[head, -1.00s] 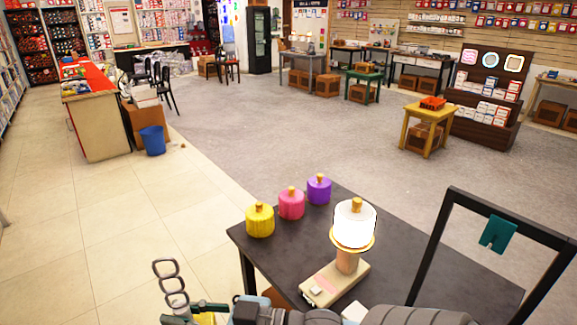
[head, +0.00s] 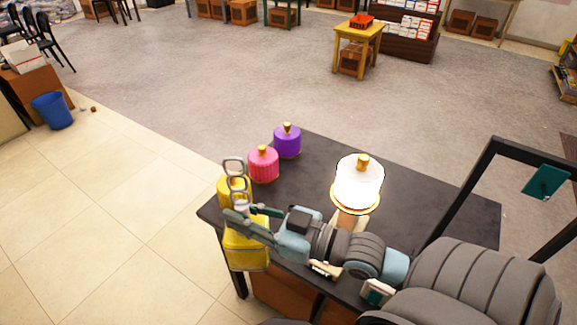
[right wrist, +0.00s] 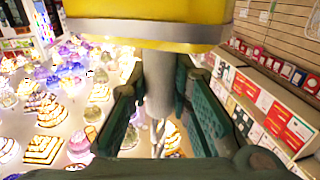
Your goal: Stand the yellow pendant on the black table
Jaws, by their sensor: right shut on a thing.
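My right gripper (right wrist: 158,100) is shut on the grey stem (right wrist: 157,75); in the right wrist view the yellow shade (right wrist: 150,12) fills the top. In the head view the pendant overlaps the near left edge of the black table (head: 420,195); whether its base is over the top or just outside, I cannot tell. My left gripper is not in view.
A yellow canister (head: 226,186), partly hidden behind the pendant, a pink one (head: 264,166) and a purple one (head: 287,142) line the table's left edge. A lit white lamp (head: 358,188) stands mid-table. A black frame (head: 466,192) rises at right. Bare tabletop lies behind the lamp.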

